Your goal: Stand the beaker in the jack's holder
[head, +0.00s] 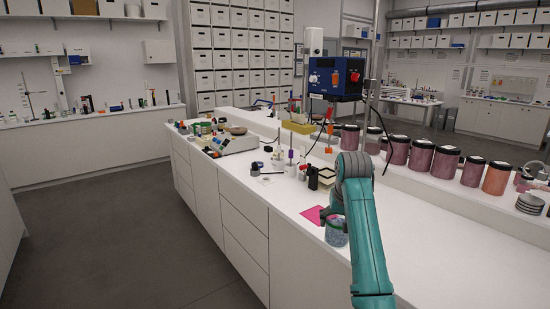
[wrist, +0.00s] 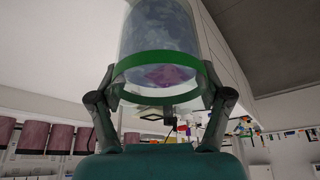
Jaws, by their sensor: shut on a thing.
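The beaker (head: 336,236) is a clear glass cylinder with a green band and blue-grey contents. It is at the end of my arm, over the bench's front part. In the wrist view the beaker (wrist: 162,45) fills the upper middle, and my gripper (wrist: 163,100) is shut on it, one finger on each side. In the head view my gripper (head: 338,220) is partly hidden by my arm. I cannot tell whether the beaker touches the bench. A small dark-framed stand (head: 327,174), perhaps the jack with its holder, is farther back; its holder is too small to make out.
A pink sheet (head: 313,214) lies just left of the beaker. A dark bottle (head: 313,178) stands beside the dark-framed stand. Large pigment jars (head: 420,154) line the raised shelf at right. A blue-and-black device (head: 336,78) hangs above. The bench front right is clear.

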